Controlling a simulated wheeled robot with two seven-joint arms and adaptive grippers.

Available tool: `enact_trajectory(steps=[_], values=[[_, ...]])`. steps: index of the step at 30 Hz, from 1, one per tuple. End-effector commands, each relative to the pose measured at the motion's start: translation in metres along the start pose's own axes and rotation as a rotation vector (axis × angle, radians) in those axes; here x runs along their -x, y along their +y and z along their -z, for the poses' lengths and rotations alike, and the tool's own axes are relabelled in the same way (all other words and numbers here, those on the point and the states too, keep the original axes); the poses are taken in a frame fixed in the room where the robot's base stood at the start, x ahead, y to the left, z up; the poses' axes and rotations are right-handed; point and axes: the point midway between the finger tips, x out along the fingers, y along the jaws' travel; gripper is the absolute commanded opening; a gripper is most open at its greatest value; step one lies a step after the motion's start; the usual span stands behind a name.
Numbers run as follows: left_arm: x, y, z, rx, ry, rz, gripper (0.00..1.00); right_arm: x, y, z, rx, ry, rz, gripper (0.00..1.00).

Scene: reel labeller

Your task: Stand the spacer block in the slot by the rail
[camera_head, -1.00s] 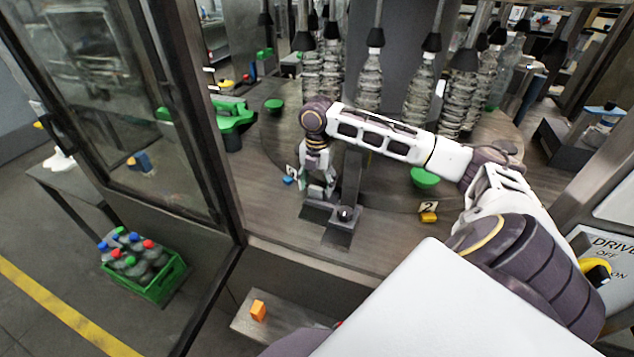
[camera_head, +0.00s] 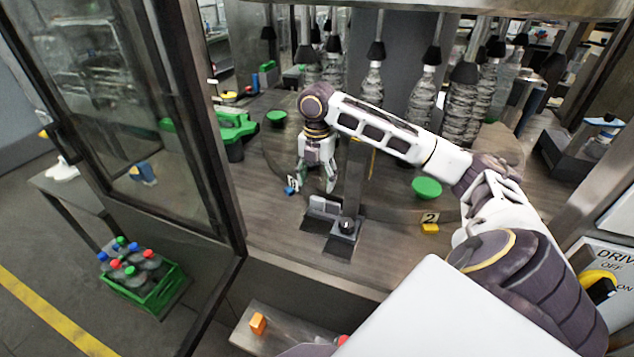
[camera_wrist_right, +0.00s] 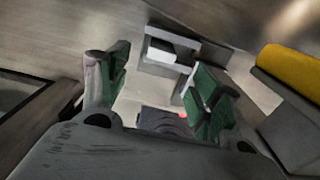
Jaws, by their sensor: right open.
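My right gripper (camera_head: 316,184) is open, pointing down above the machine deck, left of the upright post. In the right wrist view its two green-padded fingers (camera_wrist_right: 160,72) are spread, with nothing held between them. A grey metal slot holder (camera_head: 322,207) sits on the deck just below and in front of the fingers. In the right wrist view the holder (camera_wrist_right: 147,66) lies beyond the fingertips. A pale and dark piece (camera_wrist_right: 172,47) shows inside it; I cannot tell for certain whether this is the spacer block. My left gripper is not in view.
A dark knob (camera_head: 347,226) stands right of the holder. Hanging bottles (camera_head: 421,100) fill the back. An orange block (camera_head: 258,323) lies on the front step. An open glass door stands left.

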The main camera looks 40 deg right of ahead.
Motion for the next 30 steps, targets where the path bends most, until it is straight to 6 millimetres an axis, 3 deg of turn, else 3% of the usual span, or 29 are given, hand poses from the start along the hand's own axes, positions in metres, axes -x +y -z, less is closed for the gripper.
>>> enact_trajectory(steps=[14,21,30], values=[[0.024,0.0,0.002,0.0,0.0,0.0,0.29,0.021,0.0,-0.001,-0.001,-0.002,-0.001,0.65],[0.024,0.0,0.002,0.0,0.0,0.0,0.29,0.035,0.001,-0.001,-0.001,-0.001,-0.002,0.65],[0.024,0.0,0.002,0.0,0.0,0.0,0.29,0.036,0.0,-0.001,-0.001,-0.001,-0.001,0.65]])
